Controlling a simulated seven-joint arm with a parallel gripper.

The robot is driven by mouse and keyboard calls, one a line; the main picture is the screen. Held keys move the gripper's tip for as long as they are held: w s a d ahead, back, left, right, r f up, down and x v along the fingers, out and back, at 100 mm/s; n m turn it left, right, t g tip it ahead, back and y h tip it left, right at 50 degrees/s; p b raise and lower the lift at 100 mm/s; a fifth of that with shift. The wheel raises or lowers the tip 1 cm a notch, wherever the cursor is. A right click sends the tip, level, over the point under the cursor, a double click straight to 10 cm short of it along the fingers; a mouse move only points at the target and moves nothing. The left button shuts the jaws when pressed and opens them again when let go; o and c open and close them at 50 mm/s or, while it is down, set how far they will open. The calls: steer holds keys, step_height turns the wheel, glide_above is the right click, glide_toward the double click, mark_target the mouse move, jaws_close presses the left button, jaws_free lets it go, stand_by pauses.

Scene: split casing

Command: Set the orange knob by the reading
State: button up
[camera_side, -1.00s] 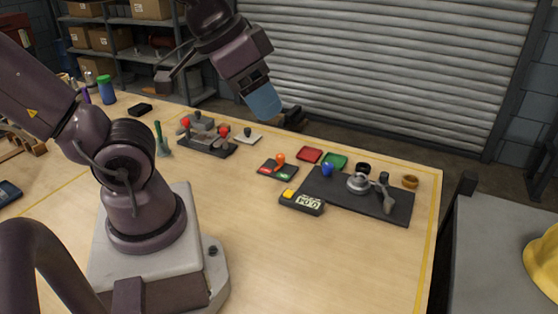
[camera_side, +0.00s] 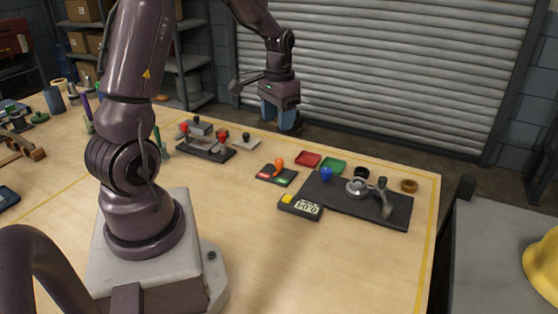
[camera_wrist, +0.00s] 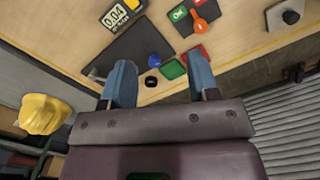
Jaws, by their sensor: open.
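The orange knob (camera_side: 279,162) sits on a small dark plate (camera_side: 264,174) with a red and a green label. It also shows in the wrist view (camera_wrist: 200,24), where the green label reads OK. A dark meter (camera_side: 300,208) with a yellow button and a pale display lies just in front of the plate. In the wrist view the meter (camera_wrist: 116,16) seems to read 0.04; the side view is too small to read surely. My gripper (camera_side: 281,124) points down, open and empty, above the table's back edge, behind and apart from the knob. Its blue fingers (camera_wrist: 160,78) are spread wide.
Red (camera_side: 308,159) and green (camera_side: 333,165) trays lie behind a dark mat (camera_side: 340,197) bearing a blue knob (camera_side: 326,174) and a metal part (camera_side: 358,187). A lever unit (camera_side: 205,147) stands left. The front table is clear.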

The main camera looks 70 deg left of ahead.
glide_above(279, 160)
steer(key=s+d, duration=0.3)
step_height(279, 160, down, 6)
steer(key=r, duration=0.1)
steer(key=w+a+f+m, duration=0.2)
steer(key=w+a+m, duration=0.1)
steer(key=m, duration=0.1)
step_height(279, 160, down, 12)
steer(key=shift+r, duration=0.15)
steer(key=c, duration=0.9)
